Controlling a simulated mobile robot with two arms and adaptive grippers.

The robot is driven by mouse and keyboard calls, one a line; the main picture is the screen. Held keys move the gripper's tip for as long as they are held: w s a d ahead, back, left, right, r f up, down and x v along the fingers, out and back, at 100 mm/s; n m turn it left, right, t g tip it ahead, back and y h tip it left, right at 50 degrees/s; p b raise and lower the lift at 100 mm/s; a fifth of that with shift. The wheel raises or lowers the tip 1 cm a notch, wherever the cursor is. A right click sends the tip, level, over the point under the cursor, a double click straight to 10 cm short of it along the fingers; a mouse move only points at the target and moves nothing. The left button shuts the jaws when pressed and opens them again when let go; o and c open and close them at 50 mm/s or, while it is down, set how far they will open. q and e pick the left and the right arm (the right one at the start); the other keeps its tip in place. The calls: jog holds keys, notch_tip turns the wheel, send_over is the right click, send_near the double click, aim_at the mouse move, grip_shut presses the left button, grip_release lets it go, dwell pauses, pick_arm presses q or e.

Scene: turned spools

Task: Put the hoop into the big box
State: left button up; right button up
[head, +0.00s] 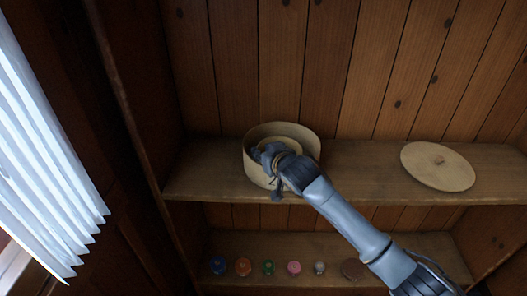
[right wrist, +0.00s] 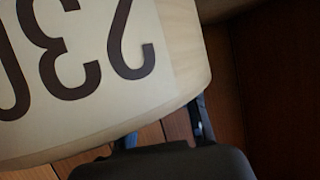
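The big box (head: 307,142) is a round, pale, open container standing on the upper shelf in the head view. A pale curved rim (head: 284,146) shows inside it, partly behind my gripper; it may be the hoop, but I cannot tell for certain. My right gripper (head: 268,172) is at the box's near side, overlapping its opening and front wall. In the right wrist view a pale surface with large dark numerals (right wrist: 160,75) fills the upper left, close to the dark fingers (right wrist: 165,128). Whether they grip it is hidden. My left gripper is out of view.
Several small coloured spools (head: 268,267) stand in a row on the lower shelf. A wooden side wall and bright blinds (head: 40,150) are at left.

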jog(key=shift+r, duration=0.1)
jog(key=shift+r, duration=0.3)
jog(key=shift+s+d+r, duration=0.1)
jog(key=shift+s+r, duration=0.05)
jog(key=shift+r, duration=0.2)
jog(key=v, duration=1.1)
jog(key=shift+s+p, duration=0.3)
jog(key=shift+p, duration=0.05)
